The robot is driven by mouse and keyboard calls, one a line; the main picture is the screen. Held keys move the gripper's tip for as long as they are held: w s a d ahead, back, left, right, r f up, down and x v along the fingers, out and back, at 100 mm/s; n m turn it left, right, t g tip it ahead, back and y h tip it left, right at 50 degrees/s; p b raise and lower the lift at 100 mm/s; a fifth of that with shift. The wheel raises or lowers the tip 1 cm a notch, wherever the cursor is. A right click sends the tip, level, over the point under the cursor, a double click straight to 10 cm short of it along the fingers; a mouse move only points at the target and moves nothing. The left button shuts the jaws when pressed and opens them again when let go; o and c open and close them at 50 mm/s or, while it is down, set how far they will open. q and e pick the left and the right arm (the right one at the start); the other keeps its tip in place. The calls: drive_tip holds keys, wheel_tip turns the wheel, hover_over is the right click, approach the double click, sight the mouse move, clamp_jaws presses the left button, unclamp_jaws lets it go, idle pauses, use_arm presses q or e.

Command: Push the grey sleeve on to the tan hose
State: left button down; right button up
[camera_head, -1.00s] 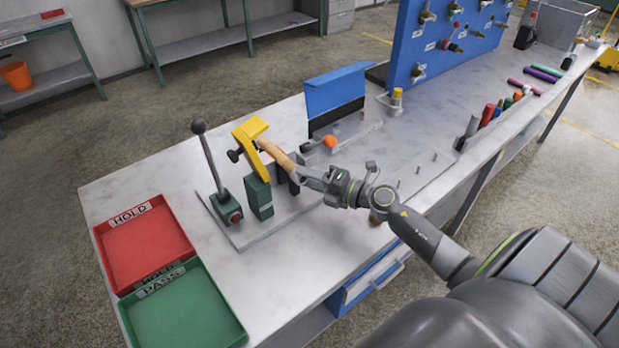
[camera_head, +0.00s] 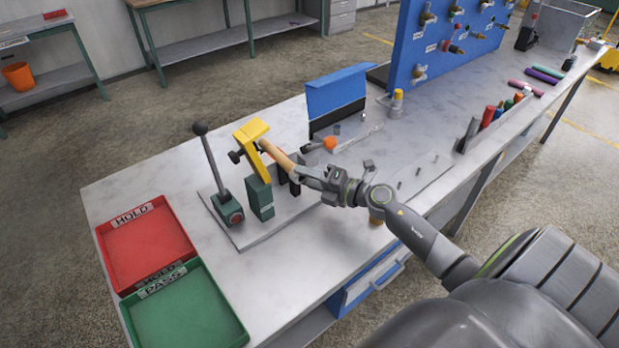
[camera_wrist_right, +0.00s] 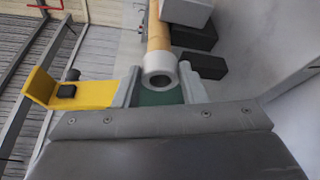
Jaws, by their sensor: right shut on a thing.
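The tan hose (camera_head: 276,154) reaches from the yellow clamp (camera_head: 250,133) down toward my right gripper (camera_head: 302,172). In the right wrist view the tan hose (camera_wrist_right: 157,38) runs away from the camera, and the pale grey sleeve (camera_wrist_right: 159,69) is in line with its near end, its open mouth facing the camera. The sleeve lies between the two fingers of my right gripper (camera_wrist_right: 160,79), which is shut on it. How far the hose reaches inside the sleeve is hidden. In the head view the gripper hides the sleeve. My left gripper is not in view.
A green lever stand (camera_head: 229,208) with a black-knobbed lever stands left of the clamp. A red tray (camera_head: 150,250) and green tray (camera_head: 185,310) lie at the front left. A blue-topped box (camera_head: 337,90) stands behind. The bench between trays and fixture is clear.

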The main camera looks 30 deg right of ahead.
drive_tip(key=o, duration=1.2)
drive_tip(key=shift+r, duration=0.15)
drive_tip(key=shift+w, duration=0.1)
drive_tip(key=shift+d, duration=0.1)
drive_tip(key=shift+s+d, duration=0.1)
drive_tip(key=shift+s, duration=0.2)
drive_tip(key=shift+b+v, duration=0.4)
drive_tip(key=shift+v, duration=8.05)
